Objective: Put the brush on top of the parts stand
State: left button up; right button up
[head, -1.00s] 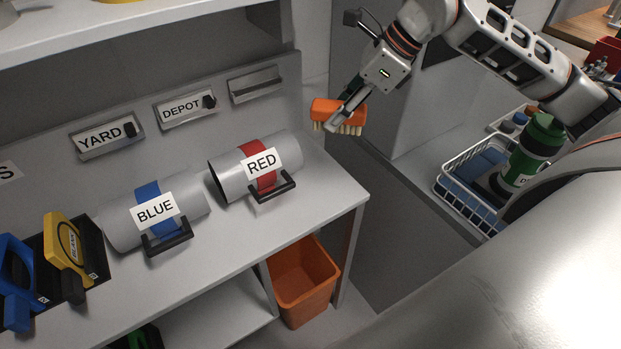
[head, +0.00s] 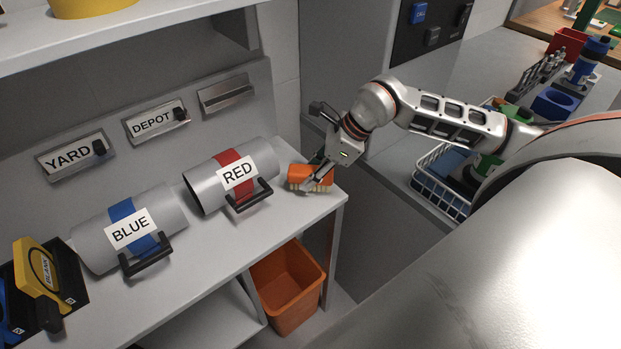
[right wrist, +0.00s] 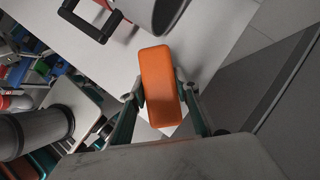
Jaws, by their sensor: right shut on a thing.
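The orange brush (head: 298,172) with pale bristles is in my right gripper (head: 313,180), bristles down, at the right end of the grey bench (head: 215,240). I cannot tell whether the bristles touch the bench top. In the right wrist view the brush's orange back (right wrist: 160,80) lies between the two fingers of my right gripper (right wrist: 162,108), which are shut on it. The brush is just right of the grey tube labelled RED (head: 205,190). No label in view names the parts stand. My left gripper is not in view.
The tube labelled BLUE (head: 95,247) lies further left, and both tubes have black handles. An orange bin (head: 287,290) stands under the bench's right end. A white wire basket (head: 428,190) is at right.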

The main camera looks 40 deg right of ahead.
jog(key=shift+f, duration=0.95)
jog(key=shift+f, duration=0.15)
jog(key=o, duration=1.2)
